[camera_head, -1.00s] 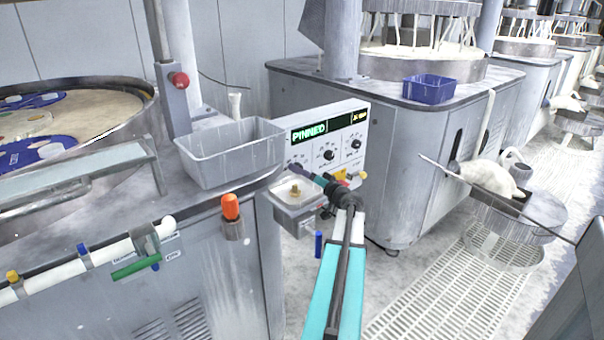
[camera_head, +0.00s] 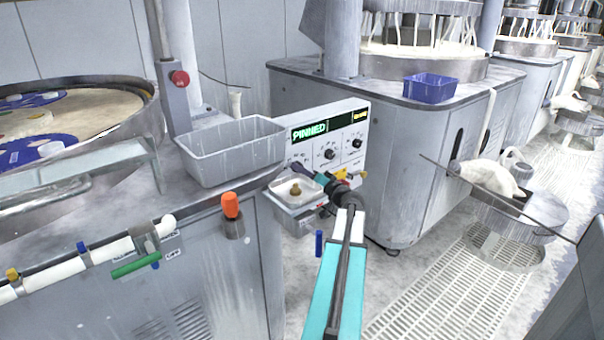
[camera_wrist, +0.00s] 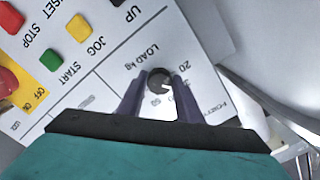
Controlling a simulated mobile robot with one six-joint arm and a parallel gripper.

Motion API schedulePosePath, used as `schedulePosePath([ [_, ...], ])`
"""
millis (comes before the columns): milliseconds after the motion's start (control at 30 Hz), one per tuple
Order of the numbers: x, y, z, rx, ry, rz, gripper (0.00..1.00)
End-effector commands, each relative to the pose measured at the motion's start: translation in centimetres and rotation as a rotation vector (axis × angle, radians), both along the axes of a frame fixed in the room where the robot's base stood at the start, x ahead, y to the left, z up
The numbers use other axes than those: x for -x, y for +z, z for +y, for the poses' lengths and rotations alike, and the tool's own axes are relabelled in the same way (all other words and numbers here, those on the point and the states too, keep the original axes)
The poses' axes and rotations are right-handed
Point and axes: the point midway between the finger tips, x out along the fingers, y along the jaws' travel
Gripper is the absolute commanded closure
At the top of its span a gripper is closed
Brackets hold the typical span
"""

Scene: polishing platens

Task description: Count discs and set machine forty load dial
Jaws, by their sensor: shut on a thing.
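The load dial (camera_wrist: 160,80) is a small dark round knob on a white panel marked "LOAD kg" with numbers around it, in the wrist view. My gripper (camera_wrist: 159,77) has its two purple fingers on either side of the knob, shut on it. In the head view my gripper (camera_head: 297,170) reaches the lower left of the control panel (camera_head: 343,132), whose green display reads "PINNED"; the load dial is hidden there. Pale discs (camera_head: 52,148) lie in blue carriers (camera_head: 20,155) on the round platen (camera_head: 110,108) at left; its near side is partly covered and cut off.
A grey bin (camera_head: 232,150) stands left of the panel. A white tray (camera_head: 283,197) holding a small brass piece lies just under my gripper. An orange knob (camera_head: 231,205) stands on the front edge. In the wrist view, START (camera_wrist: 51,62) and JOG (camera_wrist: 78,28) buttons sit left of the dial.

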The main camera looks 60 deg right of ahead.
Motion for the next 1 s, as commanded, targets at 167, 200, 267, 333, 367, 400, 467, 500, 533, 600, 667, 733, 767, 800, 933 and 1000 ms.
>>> schedulePosePath([
  [167, 0.04, -0.07, 0.04, -0.104, 0.0, -0.035, 0.9],
  [200, 0.03, -0.06, 0.05, -0.133, 0.0, -0.044, 0.9],
  [267, 0.03, -0.06, 0.06, -0.178, -0.001, -0.058, 0.9],
  [333, 0.04, -0.04, 0.07, -0.234, 0.0, -0.076, 0.9],
  [367, 0.04, -0.02, 0.07, -0.258, 0.0, -0.085, 0.9],
  [400, 0.04, 0.0, 0.07, -0.292, 0.0, -0.096, 0.9],
  [467, 0.05, 0.04, 0.08, -0.343, 0.0, -0.113, 0.9],
  [500, 0.05, 0.06, 0.08, -0.376, 0.0, -0.124, 0.9],
  [533, 0.05, 0.08, 0.08, -0.402, -0.001, -0.133, 0.9],
  [600, 0.06, 0.13, 0.08, -0.462, -0.001, -0.153, 0.9],
  [667, 0.06, 0.18, 0.09, -0.514, -0.001, -0.171, 0.9],
  [733, 0.07, 0.23, 0.08, -0.576, -0.001, -0.191, 0.9],
  [767, 0.07, 0.25, 0.08, -0.602, -0.001, -0.199, 0.9],
  [800, 0.07, 0.28, 0.08, -0.638, -0.001, -0.212, 0.9],
  [933, 0.07, 0.4, 0.07, -0.754, -0.001, -0.251, 0.9],
  [1000, 0.07, 0.45, 0.06, -0.817, -0.001, -0.272, 0.9],
])
